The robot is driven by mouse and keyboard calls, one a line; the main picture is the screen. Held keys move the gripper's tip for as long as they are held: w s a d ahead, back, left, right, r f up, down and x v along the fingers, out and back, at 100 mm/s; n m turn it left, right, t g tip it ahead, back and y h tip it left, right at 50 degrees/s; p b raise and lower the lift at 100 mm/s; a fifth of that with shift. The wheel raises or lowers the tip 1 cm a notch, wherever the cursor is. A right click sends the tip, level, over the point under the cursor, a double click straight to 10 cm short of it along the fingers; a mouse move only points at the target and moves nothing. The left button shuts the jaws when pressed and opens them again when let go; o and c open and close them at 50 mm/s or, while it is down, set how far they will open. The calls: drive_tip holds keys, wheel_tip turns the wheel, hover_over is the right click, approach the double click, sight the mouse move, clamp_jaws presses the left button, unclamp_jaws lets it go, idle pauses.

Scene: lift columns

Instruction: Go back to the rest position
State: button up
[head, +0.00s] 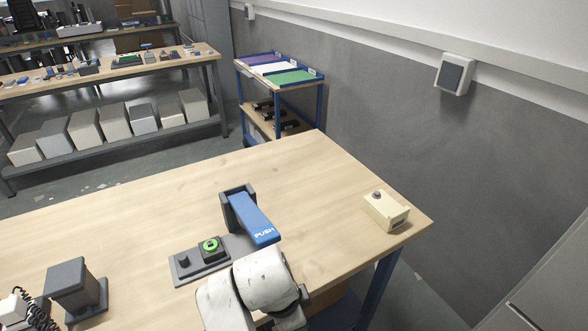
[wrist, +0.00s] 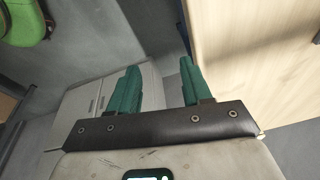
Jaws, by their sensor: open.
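My gripper (wrist: 157,90) shows in the wrist view as two green fingers set apart with nothing between them. It is open and points past the table edge toward the floor and a pale cabinet. In the head view my white arm covers the front of the wooden table (head: 150,215), and my fingers do not show there. On the table, a dark base carries a blue lever marked PUSH (head: 252,217) and a green-ringed button (head: 210,246). The table's wooden top also shows in the wrist view (wrist: 240,60), to the right of my fingers.
A beige box with a knob (head: 385,211) sits near the table's right corner. A dark grey block (head: 75,286) stands at the front left. A blue cart (head: 282,85) with colored trays stands behind the table. A green seat (wrist: 25,20) shows in the wrist view.

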drive_tip(key=s+d+f+n, duration=0.3)
drive_tip(key=s+d, duration=0.1)
drive_tip(key=d, duration=0.8)
drive_tip(key=s+d+f+n, duration=0.2)
drive_tip(key=s+d+n, duration=0.1)
drive_tip(key=d, duration=1)
drive_tip(key=s+d+n+y, duration=0.1)
drive_tip(key=s+d+n, duration=0.1)
drive_tip(key=s, duration=0.6)
drive_tip(key=s+d+f+n+y, duration=0.1)
drive_tip(key=s+n, duration=0.4)
drive_tip(key=s, duration=0.4)
drive_tip(key=shift+d+f+g, duration=0.3)
drive_tip(key=shift+d, duration=0.05)
